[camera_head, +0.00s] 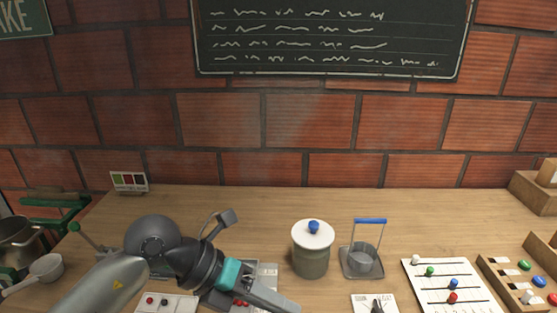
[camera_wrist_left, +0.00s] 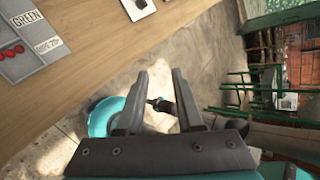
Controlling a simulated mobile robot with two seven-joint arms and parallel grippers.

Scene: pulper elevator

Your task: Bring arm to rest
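My left arm comes in from the lower left in the head view, over the front of the wooden table (camera_head: 200,205). Its gripper (camera_head: 280,302) points to the lower right, near the bottom edge. In the left wrist view the two fingers (camera_wrist_left: 158,75) stand apart, with nothing held between them. They point past the table's edge, with floor showing behind. My right gripper does not show clearly in either view.
A lidded pot (camera_head: 312,258) and a blue-handled metal holder (camera_head: 362,262) stand right of my left gripper. A slider board (camera_head: 448,285) and a wooden tray (camera_head: 490,270) lie further right. A steel pot (camera_head: 18,240) is at the left. The table's back is mostly clear.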

